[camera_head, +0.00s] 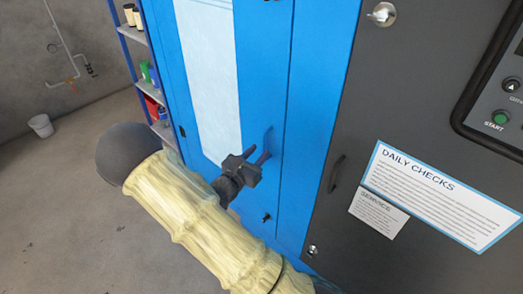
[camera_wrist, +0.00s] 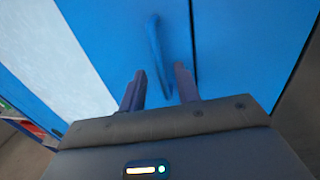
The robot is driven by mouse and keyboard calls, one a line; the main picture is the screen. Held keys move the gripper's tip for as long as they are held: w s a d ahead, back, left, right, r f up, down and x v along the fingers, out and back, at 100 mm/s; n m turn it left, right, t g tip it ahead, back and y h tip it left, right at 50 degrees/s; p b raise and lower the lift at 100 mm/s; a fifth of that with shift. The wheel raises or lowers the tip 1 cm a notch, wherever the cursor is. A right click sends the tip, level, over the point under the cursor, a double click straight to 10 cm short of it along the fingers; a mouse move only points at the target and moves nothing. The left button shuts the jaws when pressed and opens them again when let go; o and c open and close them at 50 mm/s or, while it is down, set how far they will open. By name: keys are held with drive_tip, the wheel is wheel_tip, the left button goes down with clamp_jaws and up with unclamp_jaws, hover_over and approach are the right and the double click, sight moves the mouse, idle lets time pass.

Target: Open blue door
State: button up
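The blue door (camera_head: 262,80) is a tall cabinet door with a pale white panel (camera_head: 208,60) in it, and it looks shut. Its blue bar handle (camera_head: 268,138) is upright near the door's right edge. My gripper (camera_head: 257,160) is at the handle's lower part in the head view and partly hides it. In the wrist view the handle (camera_wrist: 156,45) runs down toward the space between my two fingers (camera_wrist: 160,72). The fingers are apart with a visible gap. Whether they touch the handle or stand short of it, I cannot tell.
A dark grey cabinet (camera_head: 330,100) with its own black handle (camera_head: 337,173) stands right of the door, with a "Daily checks" sign (camera_head: 440,195). A shelf rack (camera_head: 140,60) is on the left.

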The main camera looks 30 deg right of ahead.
drive_tip(key=x, duration=0.2)
drive_tip(key=shift+w+d, duration=0.25)
drive_tip(key=shift+d, duration=0.1)
clamp_jaws()
drive_tip(key=shift+a, duration=0.15)
